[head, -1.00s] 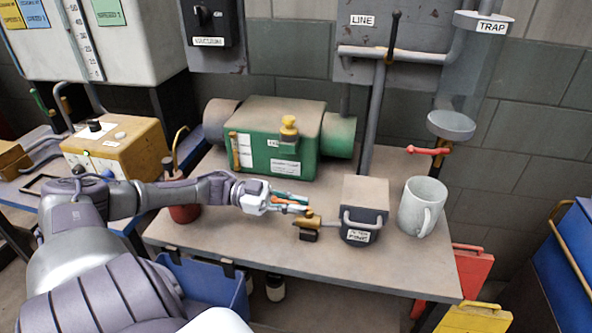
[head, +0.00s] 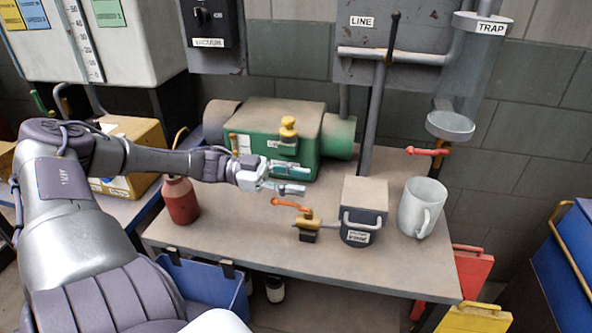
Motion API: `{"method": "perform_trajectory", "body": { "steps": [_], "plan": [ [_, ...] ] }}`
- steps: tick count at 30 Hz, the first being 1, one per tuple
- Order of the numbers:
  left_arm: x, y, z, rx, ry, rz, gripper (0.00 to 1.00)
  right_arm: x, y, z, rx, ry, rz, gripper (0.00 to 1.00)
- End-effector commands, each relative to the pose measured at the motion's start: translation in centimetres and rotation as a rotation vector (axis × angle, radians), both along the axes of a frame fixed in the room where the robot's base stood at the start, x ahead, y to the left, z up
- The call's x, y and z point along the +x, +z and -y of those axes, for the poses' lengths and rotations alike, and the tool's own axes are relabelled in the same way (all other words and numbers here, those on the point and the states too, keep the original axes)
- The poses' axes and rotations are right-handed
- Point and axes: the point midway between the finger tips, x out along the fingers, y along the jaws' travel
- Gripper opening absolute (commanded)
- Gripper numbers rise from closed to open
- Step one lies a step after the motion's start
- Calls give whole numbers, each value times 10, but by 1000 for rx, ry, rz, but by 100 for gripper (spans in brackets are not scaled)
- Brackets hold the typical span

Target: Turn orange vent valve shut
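The orange vent valve handle (head: 290,204) is a short lever with a ringed end. It points left from the top of a small brass valve body (head: 308,220), which joins the left side of a dark box (head: 362,222) with a tan top. My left gripper (head: 294,180) is above and behind the handle, apart from it. Its two teal-grey fingers are spread and nothing shows between them. My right gripper is not in view.
A green pump (head: 275,150) with a yellow knob stands close behind the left gripper. A white mug (head: 422,207) is right of the box. A red bottle (head: 180,200) stands at left. A red handle (head: 428,151) sits under the trap. The table front (head: 230,235) is clear.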

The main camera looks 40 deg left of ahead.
Motion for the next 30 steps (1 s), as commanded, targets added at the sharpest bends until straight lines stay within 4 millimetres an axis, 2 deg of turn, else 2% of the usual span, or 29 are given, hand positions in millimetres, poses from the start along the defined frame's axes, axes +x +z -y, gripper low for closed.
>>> {"method": "perform_trajectory", "body": {
  "steps": [3,9,30],
  "plan": [
    [0,14,1,4,-7,-1,36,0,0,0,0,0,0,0],
    [0,26,1,0,-2,0,36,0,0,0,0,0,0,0],
    [0,28,0,-1,0,0,36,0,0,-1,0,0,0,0]
  ]
}}
